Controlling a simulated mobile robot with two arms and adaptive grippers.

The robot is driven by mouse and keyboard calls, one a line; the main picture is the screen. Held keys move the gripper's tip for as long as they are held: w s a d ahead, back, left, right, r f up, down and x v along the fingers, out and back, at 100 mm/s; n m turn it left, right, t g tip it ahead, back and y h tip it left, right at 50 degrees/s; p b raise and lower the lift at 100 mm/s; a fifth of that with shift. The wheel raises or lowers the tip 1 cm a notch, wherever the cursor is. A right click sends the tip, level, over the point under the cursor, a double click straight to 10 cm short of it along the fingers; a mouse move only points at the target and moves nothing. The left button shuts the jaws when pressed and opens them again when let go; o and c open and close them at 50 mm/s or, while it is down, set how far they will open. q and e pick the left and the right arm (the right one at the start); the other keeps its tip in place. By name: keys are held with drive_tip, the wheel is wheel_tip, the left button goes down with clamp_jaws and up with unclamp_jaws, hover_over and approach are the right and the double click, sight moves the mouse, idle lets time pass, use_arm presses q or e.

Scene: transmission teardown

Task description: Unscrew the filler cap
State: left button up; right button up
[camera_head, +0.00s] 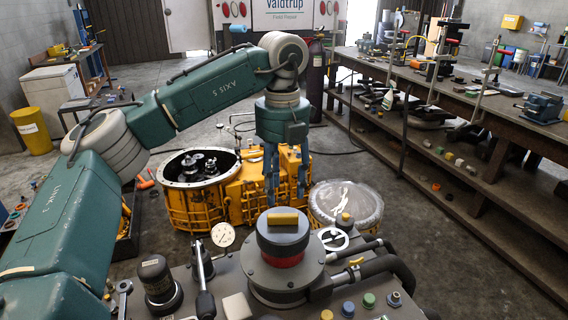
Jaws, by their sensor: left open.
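What looks like the filler cap (283,234) is a round dark grey cap with a yellow bar across its top and a red band below. It sits upright on a round grey flange (262,279) on the grey housing in the front middle. My left gripper (286,188) points down, open and empty, with its blue fingers above and behind the cap in the picture. The fingers are apart from the cap. My right gripper is not in view.
A black cylindrical fitting (157,280), a pressure gauge (223,235) and black hoses (368,268) stand around the cap. An open yellow gearbox casing (197,205) and a covered round drum (346,204) are behind. A long workbench (470,105) runs along the right.

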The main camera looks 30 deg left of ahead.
sight(283, 215)
use_arm(q)
drive_tip(key=shift+w+r, duration=0.1)
drive_tip(key=shift+r, duration=0.1)
drive_tip(key=m, duration=0.3)
drive_tip(key=shift+s+d+r, duration=0.2)
drive_tip(key=shift+s+r, duration=0.1)
drive_tip(key=shift+s, duration=0.1)
drive_tip(key=shift+m+p, duration=0.35)
drive_tip(key=shift+m, duration=1.25)
drive_tip(key=shift+f+m, duration=0.1)
drive_tip(key=shift+m, duration=0.7)
drive_tip(key=m, duration=0.3)
drive_tip(key=shift+w+a+p, duration=0.1)
drive_tip(key=shift+w+p, duration=0.05)
drive_tip(key=shift+p, duration=0.2)
drive_tip(key=shift+m, duration=0.9)
drive_tip(key=m, duration=0.3)
drive_tip(key=shift+p, duration=0.3)
wheel_tip(283, 215, down, 6)
drive_tip(key=b, duration=0.4)
drive_tip(key=shift+f, duration=0.2)
drive_tip(key=shift+f+b, duration=0.4)
drive_tip(key=shift+f, duration=0.2)
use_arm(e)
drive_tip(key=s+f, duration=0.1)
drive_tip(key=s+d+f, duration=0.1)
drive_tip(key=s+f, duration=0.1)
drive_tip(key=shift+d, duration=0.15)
